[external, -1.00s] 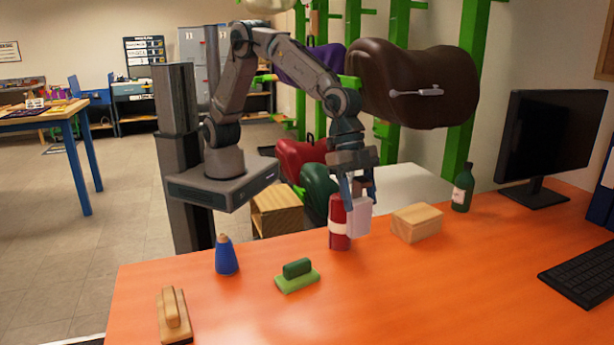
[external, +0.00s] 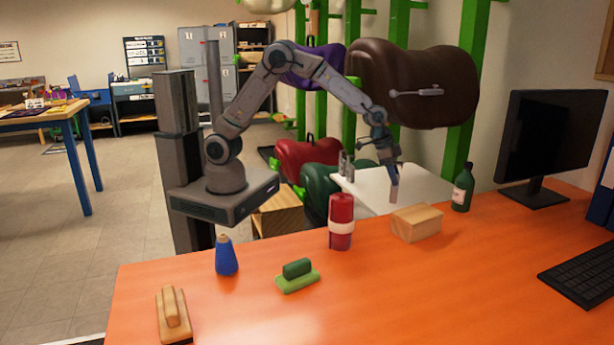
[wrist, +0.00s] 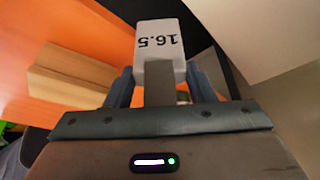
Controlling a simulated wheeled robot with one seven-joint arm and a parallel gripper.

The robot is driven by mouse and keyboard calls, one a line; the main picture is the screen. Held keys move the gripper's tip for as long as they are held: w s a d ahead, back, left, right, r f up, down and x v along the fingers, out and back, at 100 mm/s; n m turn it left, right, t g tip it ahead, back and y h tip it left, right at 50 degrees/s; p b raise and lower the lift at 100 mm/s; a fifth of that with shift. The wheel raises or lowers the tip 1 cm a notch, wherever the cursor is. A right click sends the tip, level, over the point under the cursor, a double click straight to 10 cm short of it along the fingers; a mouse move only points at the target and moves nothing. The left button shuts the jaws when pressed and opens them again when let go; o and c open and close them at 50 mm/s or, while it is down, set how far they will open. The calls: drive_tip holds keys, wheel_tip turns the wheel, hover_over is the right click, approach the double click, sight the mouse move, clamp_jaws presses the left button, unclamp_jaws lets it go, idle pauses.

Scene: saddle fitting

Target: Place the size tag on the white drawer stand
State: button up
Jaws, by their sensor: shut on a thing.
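The size tag (wrist: 160,42) is a pale card marked 16.5, seen in the wrist view. My gripper (wrist: 160,80) is shut on it, with blue fingers on either side. In the external view my gripper (external: 394,190) points down in front of the white drawer stand (external: 425,188), just beyond the orange table's far edge. The tag cannot be made out clearly there.
A wooden block (external: 416,222) stands on the orange table (external: 420,290) close to the gripper. A red bottle (external: 341,215) is left of it and a green bottle (external: 463,187) right. A brown saddle (external: 415,85) hangs behind. A small metal piece (external: 346,170) shows at the stand's left.

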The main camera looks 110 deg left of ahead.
drive_tip(key=s+a+f+n+y+b, duration=0.1)
drive_tip(key=s+a+f+n+b, duration=0.15)
drive_tip(key=s+a+f, duration=0.4)
drive_tip(key=s+a+f+n+b, duration=0.1)
drive_tip(key=s+a+f+b, duration=0.25)
drive_tip(key=a, duration=0.65)
drive_tip(key=s+a+f+n+y+b, duration=0.1)
drive_tip(key=s+a+f+n+b, duration=0.1)
drive_tip(key=s+a+f, duration=0.35)
drive_tip(key=s+a+r+n+g+b, duration=0.15)
drive_tip(key=s+a, duration=0.25)
drive_tip(key=a, duration=0.5)
drive_tip(key=s+a+r+n+b, duration=0.15)
drive_tip(key=s+a, duration=0.25)
drive_tip(key=a, duration=0.6)
drive_tip(key=shift+d+f+m+y, duration=0.15)
drive_tip(key=shift+f+y, duration=0.05)
drive_tip(key=shift+f, duration=0.7)
drive_tip(key=shift+d+f+m+y, duration=0.1)
drive_tip(key=shift+f+y, duration=0.1)
drive_tip(key=shift+f, duration=0.7)
drive_tip(key=shift+f+b, duration=0.2)
drive_tip(key=shift+b, duration=0.1)
drive_tip(key=o, duration=1.3)
drive_tip(key=shift+r, duration=0.1)
